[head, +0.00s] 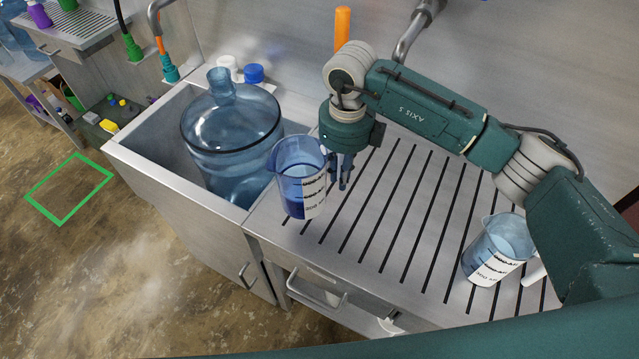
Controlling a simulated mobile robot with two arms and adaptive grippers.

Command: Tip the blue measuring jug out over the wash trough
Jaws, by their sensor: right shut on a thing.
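A blue measuring jug (291,191) with a white scale label and dark blue contents is in the head view. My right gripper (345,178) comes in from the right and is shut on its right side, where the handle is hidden. The jug is close to upright, by the left end of the slotted drainboard (390,215). I cannot tell if its base touches the surface. The wash trough (165,135) lies just left of the jug and has a large clear blue bottle (235,135) standing in it. My left gripper is not in view.
A second measuring jug (492,250) with a white label stands at the drainboard's right, near my right arm. White and blue-capped small bottles (254,75) and an orange cylinder (342,28) stand at the back. The middle of the drainboard is clear.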

